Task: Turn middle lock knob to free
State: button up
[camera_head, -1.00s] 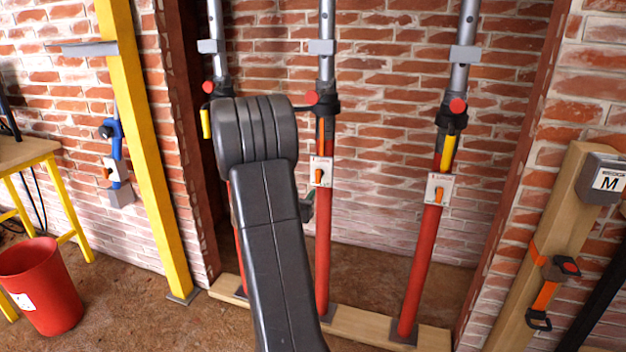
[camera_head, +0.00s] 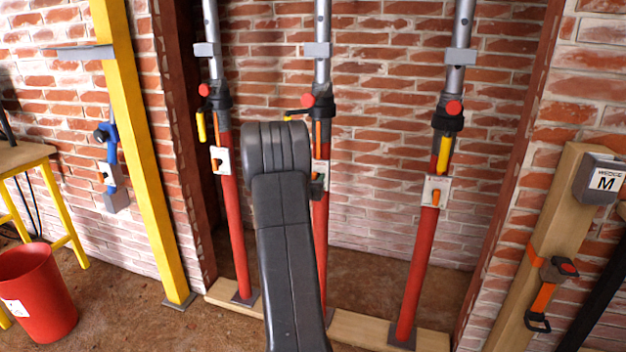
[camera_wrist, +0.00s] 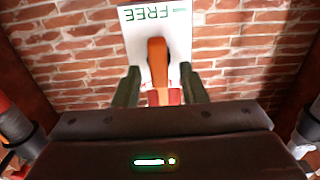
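The middle red prop (camera_head: 321,235) stands upright, with a white lock plate (camera_head: 324,167) partly hidden behind my arm. In the wrist view the plate (camera_wrist: 137,38) carries an upside-down green FREE label along its top edge. The orange lock knob (camera_wrist: 157,62) points up and down the picture, in line with the prop. My gripper (camera_wrist: 159,86) is open, with one dark finger on each side of the knob and a visible gap on both sides. In the head view only a dark bit of the gripper shows beside my arm.
The left prop has its own plate (camera_head: 220,160) and the right prop another plate (camera_head: 436,191), both with orange knobs. A yellow post (camera_head: 143,150) and a red bucket (camera_head: 37,292) stand left. A wooden post with a wedge box (camera_head: 600,180) stands right. Brick wall lies behind.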

grip_shut()
jog(key=shift+f+m, duration=0.1)
jog(key=shift+m, duration=0.2)
jog(key=m+b, duration=0.3)
jog(key=shift+d+f, duration=0.1)
jog(key=shift+d, duration=0.15)
jog(key=m+b, duration=0.3)
jog(key=m, duration=0.1)
jog(key=m+b, duration=0.3)
jog(key=m, duration=0.2)
jog(key=f+m+b, duration=0.1)
jog(key=m+b, duration=0.2)
jog(key=m, duration=0.2)
jog(key=shift+s+d, duration=0.2)
jog(key=shift+d, duration=0.2)
jog(key=shift+m+b, duration=0.3)
